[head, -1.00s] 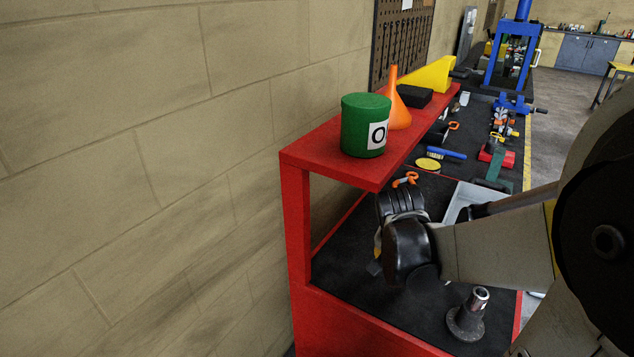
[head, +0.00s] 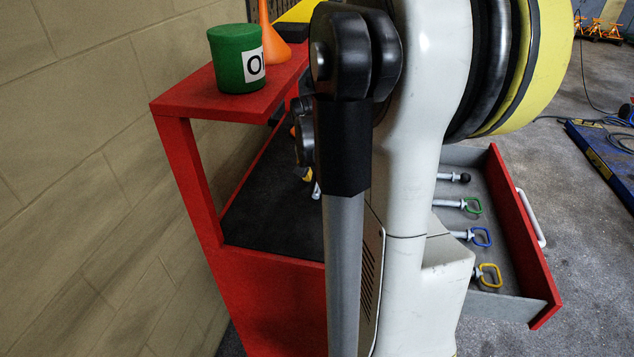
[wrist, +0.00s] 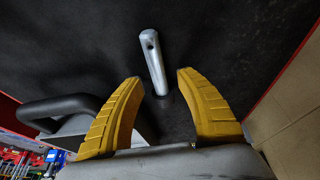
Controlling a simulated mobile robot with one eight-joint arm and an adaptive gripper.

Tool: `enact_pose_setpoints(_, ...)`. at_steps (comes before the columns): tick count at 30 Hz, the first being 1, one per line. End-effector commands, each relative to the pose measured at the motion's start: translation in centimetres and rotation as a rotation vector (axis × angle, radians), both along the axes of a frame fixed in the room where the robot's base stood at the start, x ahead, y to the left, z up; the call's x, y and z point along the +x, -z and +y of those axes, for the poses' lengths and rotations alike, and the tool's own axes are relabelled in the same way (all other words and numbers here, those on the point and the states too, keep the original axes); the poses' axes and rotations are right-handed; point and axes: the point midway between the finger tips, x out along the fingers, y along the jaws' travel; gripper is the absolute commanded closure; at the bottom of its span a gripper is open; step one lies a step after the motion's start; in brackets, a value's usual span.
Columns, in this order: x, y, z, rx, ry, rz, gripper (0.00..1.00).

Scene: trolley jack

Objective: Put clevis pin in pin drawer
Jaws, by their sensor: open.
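The clevis pin (wrist: 154,65) is a plain silver rod with a small cross hole near one end. In the wrist view it is over the black mat, its lower end between the fingertips; I cannot tell whether it stands or lies. My gripper (wrist: 158,80) has two curved yellow fingers, spread apart, with a visible gap on either side of the pin. In the head view my arm largely hides the gripper area. The pin drawer (head: 525,235) is pulled out at the right, with a red front, a white handle and grey inside. My arm covers its left part.
In the drawer lie several pins, including ones with green (head: 472,206), blue (head: 481,237) and yellow (head: 489,275) loops. A red shelf (head: 190,103) carries a green can (head: 236,60) and orange funnel (head: 270,40). A black handle (wrist: 70,107) is left of the fingers.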

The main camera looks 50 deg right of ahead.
Motion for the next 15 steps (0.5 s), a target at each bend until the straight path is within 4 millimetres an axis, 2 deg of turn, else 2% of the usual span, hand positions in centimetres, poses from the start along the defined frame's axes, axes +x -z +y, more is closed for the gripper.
enact_pose_setpoints(2, 0.13, 0.72, -0.23, 0.000, 0.000, 0.000, 0.57)
enact_pose_setpoints(9, 0.13, 0.76, -0.26, 0.000, 0.000, 0.000, 0.57)
enact_pose_setpoints(10, 0.13, 0.76, -0.26, 0.000, 0.000, 0.000, 0.61)
enact_pose_setpoints(12, 0.14, 0.75, -0.25, 0.000, 0.000, 0.000, 0.83)
enact_pose_setpoints(14, 0.14, 0.75, -0.24, 0.000, 0.000, 0.000, 1.00)
enact_pose_setpoints(15, 0.14, 0.75, -0.24, 0.000, 0.000, 0.000, 1.00)
